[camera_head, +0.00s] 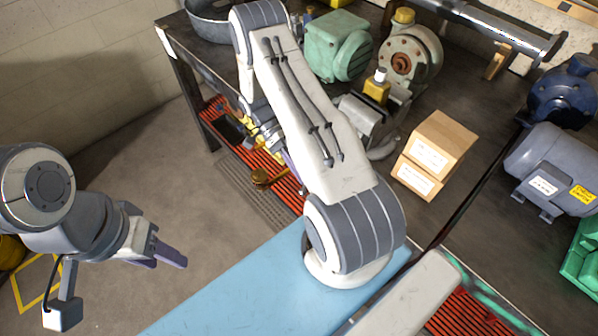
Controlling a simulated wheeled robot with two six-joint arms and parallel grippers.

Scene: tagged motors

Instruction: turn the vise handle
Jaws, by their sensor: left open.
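A grey metal vise (362,114) stands at the bench edge, partly covered by my right arm, which rises from the blue top and bends back down. A brass-coloured round knob (261,177) shows left of that arm; whether it belongs to the vise handle I cannot tell, and the rest of the handle is hidden. My right gripper is mostly behind its own arm, with only a purple sliver (289,160) showing near the knob; its jaws cannot be made out. My left gripper (168,260), with purple fingers, is open and empty over the floor at the left, well away from the vise.
A green motor (336,46), a cream pump-like motor (412,55) and cardboard boxes (434,150) stand on the dark bench near the vise. A grey motor (555,165) and a blue motor (566,92) are at the right. Floor between my left gripper and the bench is clear.

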